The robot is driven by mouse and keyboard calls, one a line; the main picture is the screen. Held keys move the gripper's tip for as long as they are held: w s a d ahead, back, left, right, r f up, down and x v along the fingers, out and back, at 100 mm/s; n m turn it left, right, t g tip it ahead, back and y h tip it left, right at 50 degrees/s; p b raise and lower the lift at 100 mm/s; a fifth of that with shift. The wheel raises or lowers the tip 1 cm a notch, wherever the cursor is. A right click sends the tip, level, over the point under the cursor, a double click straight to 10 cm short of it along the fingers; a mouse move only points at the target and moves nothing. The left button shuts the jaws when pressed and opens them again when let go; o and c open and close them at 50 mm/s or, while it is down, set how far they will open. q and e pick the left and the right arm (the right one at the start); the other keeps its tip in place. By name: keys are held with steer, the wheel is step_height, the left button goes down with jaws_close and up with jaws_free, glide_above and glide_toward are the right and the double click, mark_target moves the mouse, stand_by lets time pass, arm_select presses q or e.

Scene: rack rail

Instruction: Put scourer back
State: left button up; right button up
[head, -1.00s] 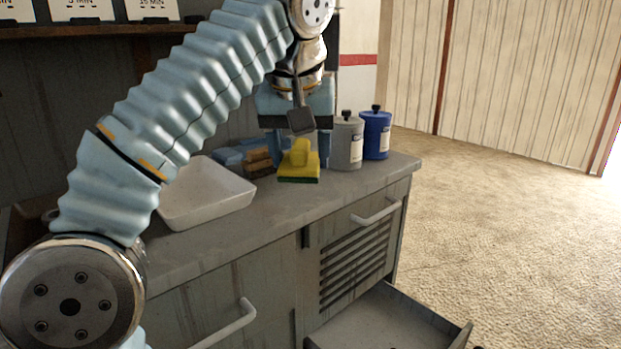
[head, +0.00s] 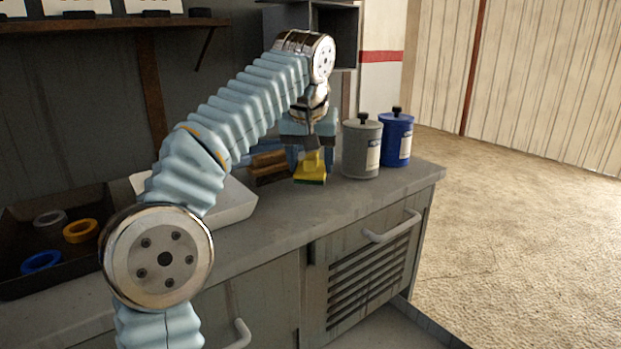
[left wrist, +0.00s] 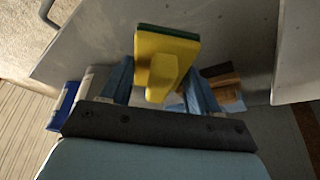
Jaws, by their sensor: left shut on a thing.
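The scourer (head: 311,169) is a yellow block with a raised yellow grip and a green underside. It is at the back of the grey counter, left of the grey canister. My left gripper (head: 310,158) comes down from above and is shut on the scourer. In the left wrist view the scourer (left wrist: 165,62) sits between the two blue fingers of my left gripper (left wrist: 160,85), with its green edge facing away. Whether its underside touches the counter I cannot tell. My right gripper is not in view.
A grey canister (head: 361,150) and a blue canister (head: 396,139) stand close on the right. Brown blocks (head: 268,168) lie just left of the scourer. A white tray (head: 236,204) and a dark tray (head: 22,284) with coloured rings are further left. A drawer (head: 400,330) stands open below.

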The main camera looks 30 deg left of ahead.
mark_target(307, 175)
arm_select(q)
steer(key=shift+w+a+f, duration=0.15)
steer(key=shift+w+f, duration=0.05)
steer(key=shift+f, duration=0.1)
steer(key=shift+s+x, duration=0.2)
steer(key=shift+x, duration=0.75)
steer(key=shift+s+x, duration=0.2)
steer(key=shift+x, duration=0.75)
steer(key=shift+f, duration=0.15)
steer(key=shift+f, duration=0.15)
steer(key=o, duration=1)
steer(key=v, duration=1.2)
steer(key=shift+s, duration=0.1)
